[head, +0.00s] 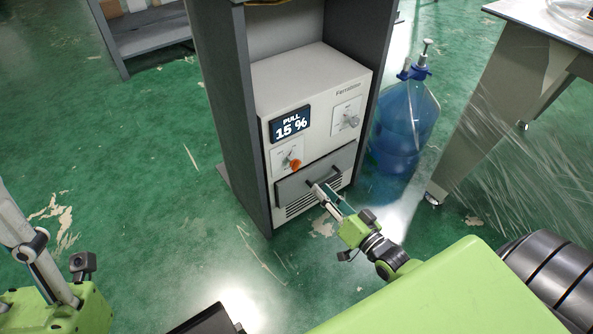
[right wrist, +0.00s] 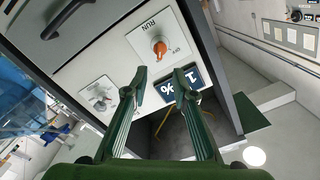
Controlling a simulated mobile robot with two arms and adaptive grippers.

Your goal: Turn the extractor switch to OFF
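The extractor (head: 318,95) is a pale box in a dark grey cabinet, with a display (head: 290,123) reading "PULL 15 %". Its orange switch (head: 293,163) sits on a white plate at the front's lower left. In the right wrist view the orange switch (right wrist: 159,48) is turned in the picture, with RUN and OFF printed around it; which mark it points to is unclear. My right gripper (head: 316,187) is low in front of the drawer. In the right wrist view my right gripper (right wrist: 163,76) is open and empty, its fingertips apart from the switch.
Below the switch is a drawer front (head: 300,190) with a dark handle (right wrist: 68,18). A grey knob (head: 350,121) sits at upper right on the panel. A blue water bottle (head: 402,125) stands right of the cabinet. A table (head: 530,60) is farther right. Floor left of the cabinet is clear.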

